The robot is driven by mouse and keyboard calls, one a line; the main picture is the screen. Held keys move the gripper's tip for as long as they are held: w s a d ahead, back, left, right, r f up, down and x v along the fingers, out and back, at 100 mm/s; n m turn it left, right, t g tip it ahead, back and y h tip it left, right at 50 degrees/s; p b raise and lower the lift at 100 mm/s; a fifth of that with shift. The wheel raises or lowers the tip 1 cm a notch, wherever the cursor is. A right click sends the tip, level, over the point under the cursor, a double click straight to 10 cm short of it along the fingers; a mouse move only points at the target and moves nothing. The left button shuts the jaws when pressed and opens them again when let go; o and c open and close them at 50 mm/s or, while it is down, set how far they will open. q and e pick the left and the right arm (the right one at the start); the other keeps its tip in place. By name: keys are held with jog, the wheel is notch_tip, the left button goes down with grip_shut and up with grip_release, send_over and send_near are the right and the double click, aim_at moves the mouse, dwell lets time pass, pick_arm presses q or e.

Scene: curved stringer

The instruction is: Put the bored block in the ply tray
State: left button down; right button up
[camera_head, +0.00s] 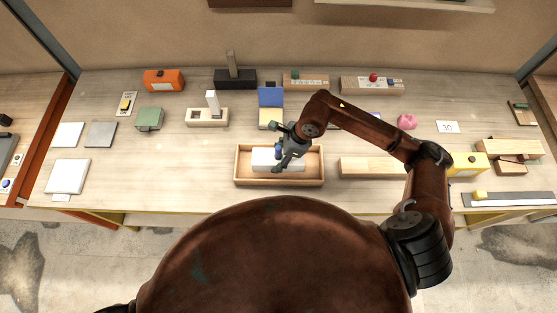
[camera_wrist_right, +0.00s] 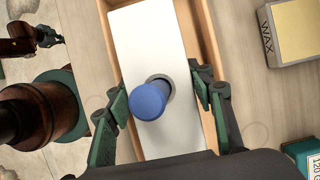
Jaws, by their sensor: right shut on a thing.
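The bored block is a long white block (camera_wrist_right: 150,40) with a round hole in its top and a blue cylinder (camera_wrist_right: 148,102) standing in the hole. The ply tray (camera_head: 238,170) is a shallow wooden tray at the middle of the bench, and the white block (camera_head: 264,157) shows within its walls in the head view. I cannot tell whether the block touches the tray floor. My right gripper (camera_wrist_right: 163,97) is shut across the block's width, one finger on each long side. A small dark arm end (camera_wrist_right: 45,37), likely my left gripper, shows at the wrist view's edge; its fingers are unclear.
A wax box (camera_wrist_right: 292,32) lies just behind the tray. A pale wooden block (camera_head: 370,167) lies to its right, and a slotted block with a white upright (camera_head: 207,117) stands behind left. White and grey plates (camera_head: 68,176) lie at left. Bare bench separates them from the tray.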

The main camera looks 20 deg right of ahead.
aim_at(278, 161)
jog(key=shift+w+f, duration=0.15)
jog(key=shift+f, duration=0.05)
jog(key=f, duration=0.3)
jog(key=shift+w+d+p, duration=0.2)
jog(key=shift+d+p, duration=0.05)
jog(key=shift+p, duration=0.1)
jog(key=shift+f, duration=0.3)
jog(key=o, duration=1.4)
jog(key=shift+f, duration=0.1)
jog(key=shift+o, duration=0.2)
